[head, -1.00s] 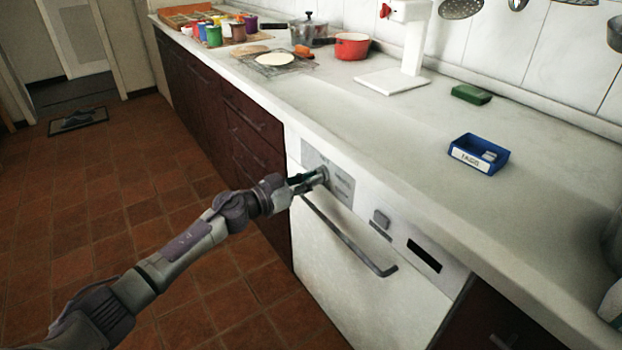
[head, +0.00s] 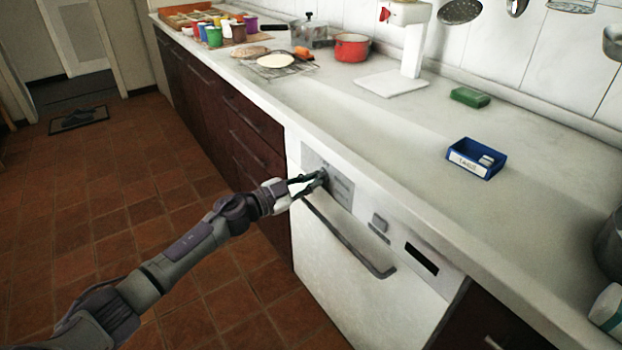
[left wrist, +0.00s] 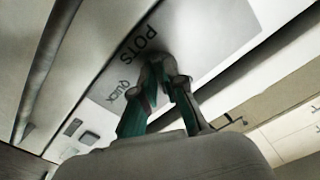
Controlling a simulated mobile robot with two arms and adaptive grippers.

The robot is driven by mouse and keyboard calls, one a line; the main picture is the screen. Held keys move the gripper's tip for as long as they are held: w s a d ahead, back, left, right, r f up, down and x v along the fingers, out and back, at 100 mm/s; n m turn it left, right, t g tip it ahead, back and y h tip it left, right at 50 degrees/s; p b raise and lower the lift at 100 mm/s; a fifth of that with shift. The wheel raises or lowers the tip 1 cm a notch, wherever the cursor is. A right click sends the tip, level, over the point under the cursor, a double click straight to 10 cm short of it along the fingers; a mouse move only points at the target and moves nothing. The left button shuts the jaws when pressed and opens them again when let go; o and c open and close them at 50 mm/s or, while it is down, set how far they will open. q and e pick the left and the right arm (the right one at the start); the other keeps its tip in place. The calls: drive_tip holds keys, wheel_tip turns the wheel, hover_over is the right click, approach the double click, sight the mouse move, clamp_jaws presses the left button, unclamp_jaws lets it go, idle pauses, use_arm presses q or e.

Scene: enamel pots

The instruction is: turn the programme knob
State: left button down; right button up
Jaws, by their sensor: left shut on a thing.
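The programme knob (head: 324,176) is a round grey knob on the grey panel (head: 343,190) at the upper left of the white dishwasher front (head: 340,255). My left gripper (head: 318,181) reaches in from the left and is shut on the knob. In the left wrist view, the two green-and-grey fingers (left wrist: 158,80) close around the dark knob (left wrist: 155,64) and hide much of it. The words POTS and QUICK show on the panel beside it. The knob's pointer cannot be made out. My right gripper is not in view.
The dishwasher's bar handle (head: 350,240) runs just below the knob, and a square button (head: 379,223) and dark display (head: 422,258) lie to the right. The worktop edge overhangs above. On the worktop stand a blue tabs box (head: 477,158) and a green sponge (head: 470,97).

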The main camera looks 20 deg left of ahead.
use_arm(q)
drive_tip(key=shift+m, duration=1.9)
drive_tip(key=m, duration=0.4)
drive_tip(key=shift+m+b, duration=0.4)
drive_tip(key=shift+m, duration=0.7)
drive_tip(key=m+b, duration=0.1)
drive_tip(key=m, duration=0.4)
drive_tip(key=shift+m+b, duration=0.3)
drive_tip(key=shift+b, duration=0.1)
drive_tip(key=m+b, duration=0.2)
drive_tip(key=m, duration=0.3)
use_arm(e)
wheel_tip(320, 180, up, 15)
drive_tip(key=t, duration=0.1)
use_arm(q)
drive_tip(key=m+b, duration=0.2)
drive_tip(key=m, duration=0.2)
drive_tip(key=m+b, duration=0.2)
drive_tip(key=m, duration=0.1)
drive_tip(key=shift+s+m, duration=0.1)
drive_tip(key=shift+m, duration=0.5)
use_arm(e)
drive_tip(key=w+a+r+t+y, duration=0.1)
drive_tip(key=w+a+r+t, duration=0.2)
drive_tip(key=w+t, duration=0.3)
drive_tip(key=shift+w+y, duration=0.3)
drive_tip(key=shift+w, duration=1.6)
